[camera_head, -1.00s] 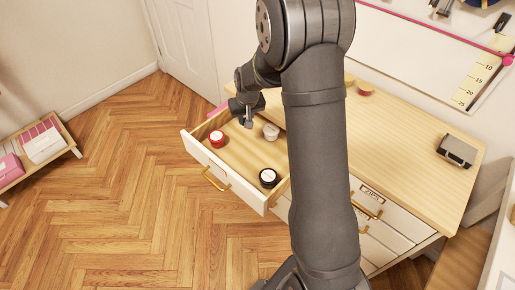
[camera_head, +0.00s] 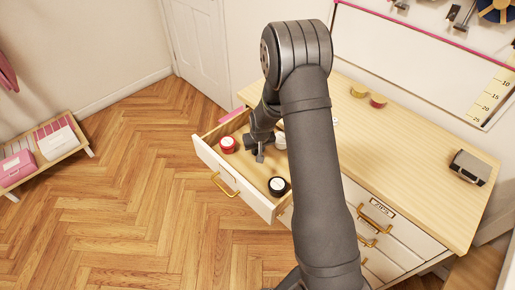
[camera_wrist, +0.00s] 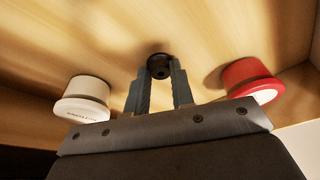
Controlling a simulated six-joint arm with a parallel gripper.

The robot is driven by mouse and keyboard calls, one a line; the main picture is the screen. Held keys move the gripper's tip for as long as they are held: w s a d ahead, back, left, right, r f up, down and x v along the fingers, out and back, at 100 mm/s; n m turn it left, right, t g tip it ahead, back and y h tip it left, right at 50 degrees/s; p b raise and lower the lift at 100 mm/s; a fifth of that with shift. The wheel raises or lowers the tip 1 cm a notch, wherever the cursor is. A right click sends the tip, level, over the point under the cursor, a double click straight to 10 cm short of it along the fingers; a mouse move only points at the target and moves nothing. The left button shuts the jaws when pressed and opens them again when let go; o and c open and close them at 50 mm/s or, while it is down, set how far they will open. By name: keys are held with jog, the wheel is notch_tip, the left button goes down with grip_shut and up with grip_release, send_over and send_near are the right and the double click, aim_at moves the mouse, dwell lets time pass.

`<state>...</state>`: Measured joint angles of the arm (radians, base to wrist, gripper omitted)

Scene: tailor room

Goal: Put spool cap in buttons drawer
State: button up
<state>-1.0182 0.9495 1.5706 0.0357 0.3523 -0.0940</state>
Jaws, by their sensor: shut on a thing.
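My gripper (camera_head: 260,156) is down inside the open, pale wood drawer (camera_head: 238,190) with a white front. In the wrist view its two fingers (camera_wrist: 160,88) are shut on a small dark round piece (camera_wrist: 159,66), which looks like the spool cap. The piece is at the fingertips, close to the drawer floor; I cannot tell whether it touches. A red round container (camera_head: 228,144) and a white one (camera_head: 280,141) stand on either side of my gripper. A black-and-white one (camera_head: 278,186) lies toward the drawer's near right corner. The drawer's label is unreadable.
The wooden dresser top (camera_head: 410,140) holds a dark box (camera_head: 469,167), a yellow spool (camera_head: 359,90) and a red spool (camera_head: 378,100). Closed drawers with brass handles (camera_head: 376,218) are at right. Floor (camera_head: 120,210) left of the drawer is clear.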

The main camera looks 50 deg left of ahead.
jog(key=o, duration=0.9)
jog(key=shift+o, duration=0.2)
jog(key=shift+r, duration=0.1)
jog(key=v, duration=1.2)
jog(key=x, duration=1.2)
